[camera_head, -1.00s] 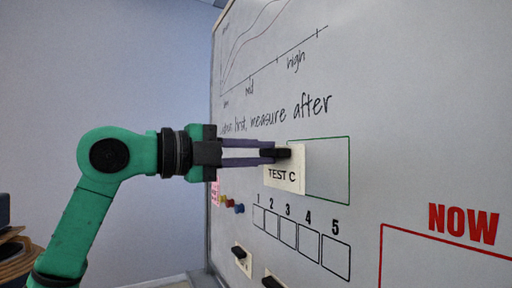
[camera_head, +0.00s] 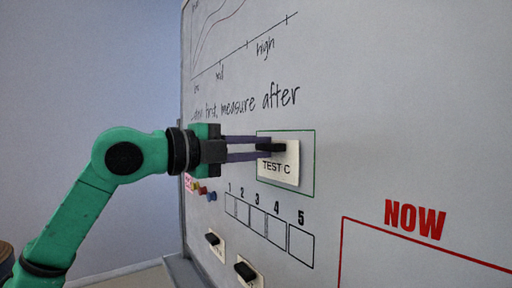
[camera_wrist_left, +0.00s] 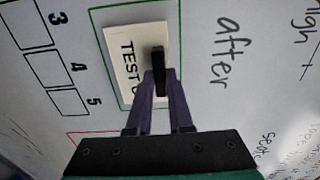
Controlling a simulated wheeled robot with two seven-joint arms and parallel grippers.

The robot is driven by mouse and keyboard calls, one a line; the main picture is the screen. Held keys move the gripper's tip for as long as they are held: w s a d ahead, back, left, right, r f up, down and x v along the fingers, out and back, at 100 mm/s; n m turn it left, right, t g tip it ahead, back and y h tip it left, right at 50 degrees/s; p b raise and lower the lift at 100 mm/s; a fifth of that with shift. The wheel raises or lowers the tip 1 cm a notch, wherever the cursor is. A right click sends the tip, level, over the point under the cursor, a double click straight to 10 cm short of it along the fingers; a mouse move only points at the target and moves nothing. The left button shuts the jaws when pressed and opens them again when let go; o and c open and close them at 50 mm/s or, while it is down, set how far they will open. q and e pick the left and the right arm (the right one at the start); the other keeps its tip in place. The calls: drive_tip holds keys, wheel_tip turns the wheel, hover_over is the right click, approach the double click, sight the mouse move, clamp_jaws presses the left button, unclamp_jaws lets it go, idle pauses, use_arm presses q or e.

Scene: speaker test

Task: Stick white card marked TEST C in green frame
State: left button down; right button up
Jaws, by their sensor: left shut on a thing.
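The white card marked TEST C (camera_head: 284,180) is upright at the whiteboard, with a black grip block (camera_head: 272,147) on its upper part. My left gripper (camera_head: 268,150) comes in from the left and is shut on that block. The green frame (camera_head: 314,165) is a thin drawn outline. The card appears within it, in its left and middle part, with bare board at the right. In the left wrist view the card (camera_wrist_left: 122,55) also lies inside the green outline (camera_wrist_left: 180,50). Whether it touches the board, I cannot tell. My right gripper is out of view.
The whiteboard (camera_head: 400,130) has a row of numbered boxes (camera_head: 268,225) below the green frame and a red NOW frame (camera_head: 342,250) at lower right. Two other cards (camera_head: 217,249) (camera_head: 248,280) with black blocks sit lower down. Small coloured magnets (camera_head: 203,190) are near the left edge.

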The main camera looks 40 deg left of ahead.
use_arm(q)
drive_tip(key=shift+w+d, duration=0.1)
drive_tip(key=shift+w, duration=0.2)
idle(0.4)
drive_tip(key=shift+w, duration=0.1)
drive_tip(key=c, duration=0.7)
unclamp_jaws()
drive_tip(key=shift+c, duration=0.2)
drive_tip(key=shift+o, duration=0.3)
drive_tip(key=o, duration=0.3)
drive_tip(key=shift+o, duration=0.2)
drive_tip(key=b+v, duration=0.3)
drive_tip(key=v, duration=0.1)
drive_tip(key=shift+s+f, duration=0.1)
drive_tip(key=shift+s, duration=0.2)
drive_tip(key=b+v, duration=0.1)
drive_tip(key=v, duration=0.1)
drive_tip(key=shift+s, duration=0.3)
